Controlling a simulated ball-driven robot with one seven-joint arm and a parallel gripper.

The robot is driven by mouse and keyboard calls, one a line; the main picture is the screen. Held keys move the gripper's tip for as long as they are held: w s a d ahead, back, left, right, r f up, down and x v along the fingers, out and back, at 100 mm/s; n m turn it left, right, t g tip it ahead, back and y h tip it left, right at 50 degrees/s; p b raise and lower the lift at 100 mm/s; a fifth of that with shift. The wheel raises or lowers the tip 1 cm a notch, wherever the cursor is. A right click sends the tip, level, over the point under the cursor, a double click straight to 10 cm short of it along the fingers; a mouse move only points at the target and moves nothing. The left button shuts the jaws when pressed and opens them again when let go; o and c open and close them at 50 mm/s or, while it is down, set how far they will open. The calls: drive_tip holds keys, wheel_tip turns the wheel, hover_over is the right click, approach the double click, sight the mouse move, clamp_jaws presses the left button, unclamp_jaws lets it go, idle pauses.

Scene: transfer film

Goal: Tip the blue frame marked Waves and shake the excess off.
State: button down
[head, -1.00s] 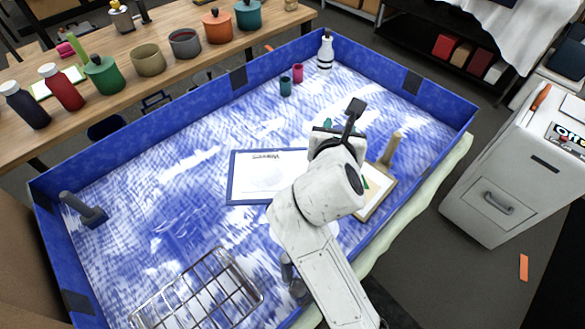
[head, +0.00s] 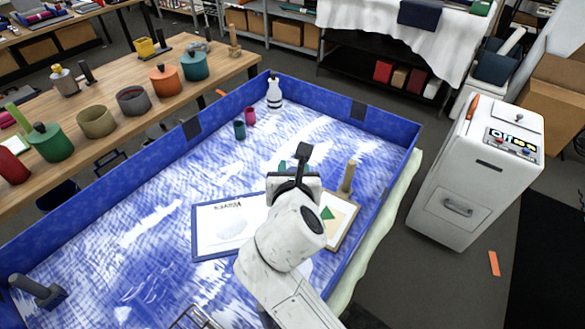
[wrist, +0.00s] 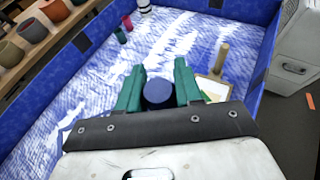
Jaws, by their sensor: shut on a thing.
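The blue frame (head: 194,240) marked Waves lies in the blue-walled tray, apparently flat, with a white panel and a pale shell-like shape. My arm covers its right part in the head view. My gripper (wrist: 159,88) has green fingers closed around a dark blue, round-topped handle (wrist: 158,94). The handle seems to belong to the blue frame, but the join is hidden. In the head view, my gripper (head: 282,166) is over the frame's right side, and the fingertips are mostly hidden.
A wooden frame (head: 345,232) with an upright handle (head: 347,176) lies close at the right. A white bottle (head: 274,92) and two small cups (head: 239,130) stand farther back. The tray's blue wall (head: 385,125) borders the area. A wire rack (head: 190,318) is at the front.

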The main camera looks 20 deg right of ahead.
drive_tip(key=shift+r, duration=0.15)
drive_tip(key=shift+r+p, duration=0.15)
drive_tip(key=shift+p, duration=0.6)
drive_tip(key=shift+g+p, duration=0.6)
drive_tip(key=shift+p, duration=0.15)
drive_tip(key=shift+w+g+y, duration=0.1)
drive_tip(key=shift+g+y, duration=0.2)
drive_tip(key=shift+g, duration=0.6)
drive_tip(key=g, duration=0.2)
drive_tip(key=shift+n+g+y, duration=0.3)
drive_tip(key=shift+n+g, duration=0.1)
drive_tip(key=shift+g, duration=1)
drive_tip(key=shift+f+n+g, duration=0.3)
drive_tip(key=shift+g, duration=0.5)
drive_tip(key=shift+y, duration=0.3)
